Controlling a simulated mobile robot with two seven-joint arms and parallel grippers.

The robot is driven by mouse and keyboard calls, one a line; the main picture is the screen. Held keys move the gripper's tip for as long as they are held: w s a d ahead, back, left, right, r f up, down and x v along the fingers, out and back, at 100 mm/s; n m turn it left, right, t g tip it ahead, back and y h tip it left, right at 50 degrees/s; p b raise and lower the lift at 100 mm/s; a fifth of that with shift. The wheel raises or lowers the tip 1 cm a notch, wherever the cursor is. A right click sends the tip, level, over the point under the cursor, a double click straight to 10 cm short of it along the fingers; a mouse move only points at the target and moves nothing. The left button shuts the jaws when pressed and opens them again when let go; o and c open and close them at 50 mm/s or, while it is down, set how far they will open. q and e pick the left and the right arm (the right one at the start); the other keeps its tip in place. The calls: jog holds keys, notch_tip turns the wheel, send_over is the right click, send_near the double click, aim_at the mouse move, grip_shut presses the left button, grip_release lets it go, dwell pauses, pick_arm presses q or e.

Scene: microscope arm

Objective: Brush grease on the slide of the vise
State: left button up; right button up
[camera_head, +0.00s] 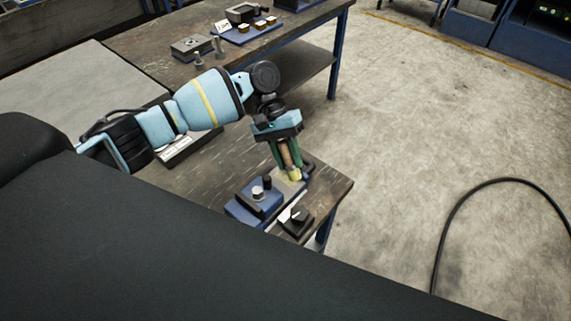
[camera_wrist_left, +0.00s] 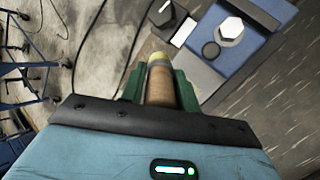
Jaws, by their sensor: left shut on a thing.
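My left gripper (camera_head: 288,160) points down over the front bench and is shut on a brush. The brush (camera_head: 288,157) has a brown handle and a yellow tip; it also shows between the green fingers in the left wrist view (camera_wrist_left: 160,86). A blue vise (camera_head: 258,203) with a hex bolt sits just left of and below the brush tip; it also shows at upper right in the left wrist view (camera_wrist_left: 262,22). A pale flat surface (camera_head: 283,181), perhaps the slide, lies beside the tip. I cannot tell whether the tip touches it. My right gripper is not in view.
A black block with a knob (camera_head: 297,221) and a white label stands beside the vise near the bench edge. A back bench (camera_head: 150,45) carries a blue tray (camera_head: 247,32) and small metal parts. A black cable (camera_head: 446,222) lies on the open floor at right.

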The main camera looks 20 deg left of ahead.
pick_arm(q)
jog(key=shift+r, duration=1.15)
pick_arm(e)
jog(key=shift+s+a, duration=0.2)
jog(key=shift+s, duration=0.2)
